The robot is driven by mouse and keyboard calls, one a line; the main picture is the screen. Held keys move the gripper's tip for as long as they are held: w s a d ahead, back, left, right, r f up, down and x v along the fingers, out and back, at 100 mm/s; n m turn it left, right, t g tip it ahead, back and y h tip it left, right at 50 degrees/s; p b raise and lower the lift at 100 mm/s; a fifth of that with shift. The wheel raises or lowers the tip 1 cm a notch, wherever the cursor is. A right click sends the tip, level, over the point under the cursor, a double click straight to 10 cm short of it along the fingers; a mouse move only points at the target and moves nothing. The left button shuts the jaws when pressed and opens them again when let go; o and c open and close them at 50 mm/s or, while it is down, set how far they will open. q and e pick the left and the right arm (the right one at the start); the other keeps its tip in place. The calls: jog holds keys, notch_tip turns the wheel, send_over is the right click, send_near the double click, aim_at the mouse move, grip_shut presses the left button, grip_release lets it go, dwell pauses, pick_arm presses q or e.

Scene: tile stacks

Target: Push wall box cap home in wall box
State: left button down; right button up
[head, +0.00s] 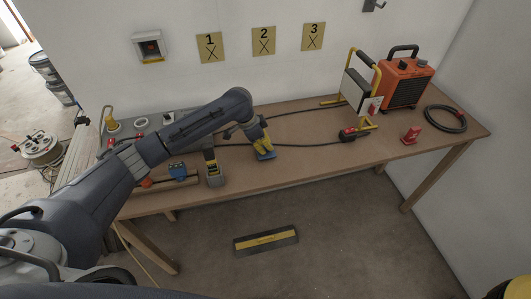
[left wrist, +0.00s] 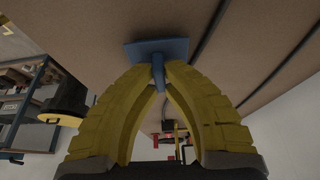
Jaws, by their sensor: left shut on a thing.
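The wall box (head: 150,47) is a pale square frame on the wall at the upper left, with a dark recess, a bit of red inside and a yellow strip at its lower edge. My left gripper (head: 263,146) is over the middle of the workbench, well below and right of the wall box. Its yellow fingers are shut on the stem of a blue plate, which looks like the wall box cap (left wrist: 157,50). The plate faces the tabletop; I cannot tell whether it touches it. My right gripper is not seen.
The workbench (head: 310,160) holds an orange heater (head: 403,82), a work lamp (head: 357,85), a coiled black cable (head: 446,118) and small tools at the left. Cables cross its middle. Cards numbered 1 to 3 hang on the wall.

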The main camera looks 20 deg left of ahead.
pick_arm(q)
jog(key=shift+r, duration=0.15)
jog(key=shift+r, duration=2.35)
